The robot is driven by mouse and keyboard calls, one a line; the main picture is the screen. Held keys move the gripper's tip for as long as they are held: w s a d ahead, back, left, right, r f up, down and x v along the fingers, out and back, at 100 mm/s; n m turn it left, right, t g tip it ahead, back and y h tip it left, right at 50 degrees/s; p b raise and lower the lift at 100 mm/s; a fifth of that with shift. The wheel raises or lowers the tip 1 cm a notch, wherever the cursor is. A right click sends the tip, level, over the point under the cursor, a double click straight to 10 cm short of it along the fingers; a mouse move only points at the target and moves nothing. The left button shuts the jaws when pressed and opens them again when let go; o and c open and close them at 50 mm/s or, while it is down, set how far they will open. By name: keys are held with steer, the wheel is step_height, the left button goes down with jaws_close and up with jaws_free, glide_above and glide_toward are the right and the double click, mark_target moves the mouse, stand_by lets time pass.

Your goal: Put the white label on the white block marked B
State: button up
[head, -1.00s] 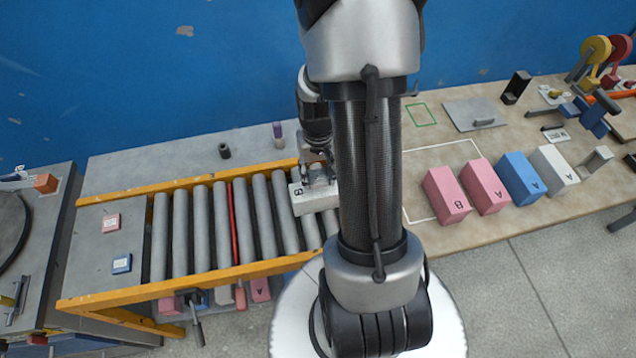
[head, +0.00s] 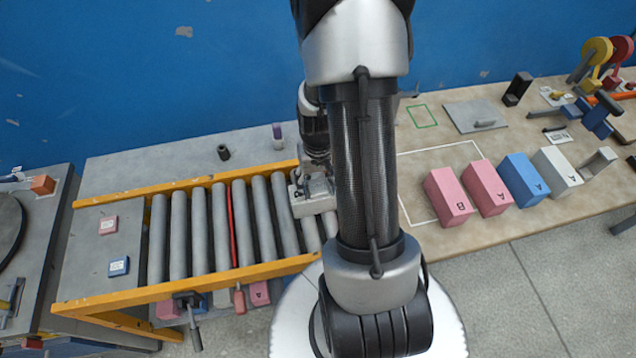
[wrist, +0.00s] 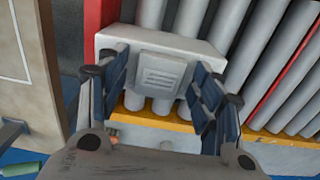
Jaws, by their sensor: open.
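The white block marked B (head: 311,206) lies on the roller conveyor, partly covered by my gripper (head: 316,182). In the wrist view the block (wrist: 205,48) lies across the rollers below my gripper (wrist: 160,82). A square white label (wrist: 164,76) with printed lines shows over the middle of the block's top. The fingers are open, one on each side of the label. The label looks to be lying on the block's top, but I cannot tell whether it touches all over.
The conveyor (head: 180,230) has orange side rails and a red roller. Pink (head: 108,225) and blue (head: 119,266) labels lie on its left plate. Pink, blue and white blocks (head: 557,171) stand on the right table. A dark cylinder (head: 223,152) and a purple-topped bottle (head: 277,136) stand behind the conveyor.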

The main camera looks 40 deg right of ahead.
step_height(320, 180, up, 12)
steer(key=p, duration=0.4)
steer(key=a+r+n+t, duration=0.2)
steer(key=a+r+n, duration=0.1)
steer(key=a+r, duration=0.75)
steer(key=s+a+r+n+t, duration=0.2)
steer(key=s+a+r+n, duration=0.1)
steer(key=s+a+r, duration=0.6)
steer(key=shift+a+r+t, duration=0.3)
steer(key=shift+r, duration=0.15)
steer(key=shift+w, duration=0.1)
steer(key=shift+f+b, duration=0.85)
steer(key=shift+b, duration=0.05)
